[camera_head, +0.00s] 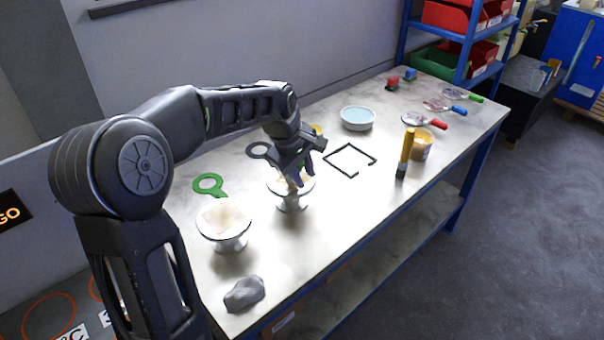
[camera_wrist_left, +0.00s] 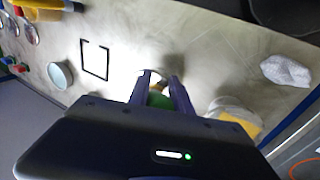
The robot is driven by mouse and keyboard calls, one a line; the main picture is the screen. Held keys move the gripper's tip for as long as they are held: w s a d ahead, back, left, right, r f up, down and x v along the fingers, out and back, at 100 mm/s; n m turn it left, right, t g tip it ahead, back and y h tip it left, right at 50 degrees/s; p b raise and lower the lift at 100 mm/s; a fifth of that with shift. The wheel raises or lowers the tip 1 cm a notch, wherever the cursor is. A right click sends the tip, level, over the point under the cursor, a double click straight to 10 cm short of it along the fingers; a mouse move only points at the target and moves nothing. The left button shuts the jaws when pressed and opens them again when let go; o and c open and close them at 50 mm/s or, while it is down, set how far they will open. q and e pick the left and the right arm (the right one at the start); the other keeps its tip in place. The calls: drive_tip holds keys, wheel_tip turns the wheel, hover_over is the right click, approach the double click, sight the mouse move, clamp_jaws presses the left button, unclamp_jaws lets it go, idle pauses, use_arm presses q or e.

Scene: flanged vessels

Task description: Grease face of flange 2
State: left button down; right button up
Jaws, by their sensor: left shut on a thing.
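Two white flanged vessels stand on the bench in the head view. The nearer vessel (camera_head: 225,221) has a tan coating on its upturned face. The farther vessel (camera_head: 291,201) is directly under my left gripper (camera_head: 303,177), which hides part of its face; a tan patch shows there. Which one is flange 2 I cannot tell. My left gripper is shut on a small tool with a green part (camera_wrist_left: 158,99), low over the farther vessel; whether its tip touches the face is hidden. An open jar of orange-yellow grease (camera_head: 421,149) stands farther right. My right gripper is not in view.
A yellow-and-dark upright tool (camera_head: 405,153) stands beside the jar. A grey cloth (camera_head: 244,293) lies at the near end. A green ring tool (camera_head: 209,184), a black square frame (camera_head: 340,174), a pale bowl (camera_head: 358,119) and several coloured-handled tools lie around. The bench's front middle is clear.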

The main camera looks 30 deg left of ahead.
use_arm(q)
drive_tip(key=w, duration=0.1)
drive_tip(key=w+d+p, duration=0.1)
drive_tip(key=w, duration=0.1)
drive_tip(key=shift+w+f, duration=0.1)
drive_tip(key=shift+w, duration=0.05)
drive_tip(key=shift+a, duration=0.1)
drive_tip(key=shift+w+a, duration=0.15)
drive_tip(key=shift+a, duration=0.45)
drive_tip(key=shift+s+a+b, duration=0.25)
drive_tip(key=shift+s+b, duration=0.1)
drive_tip(key=shift+s, duration=0.5)
drive_tip(key=shift+s+a+b, duration=0.25)
drive_tip(key=shift+s+b, duration=0.05)
drive_tip(key=shift+s, duration=0.55)
drive_tip(key=shift+f, duration=0.1)
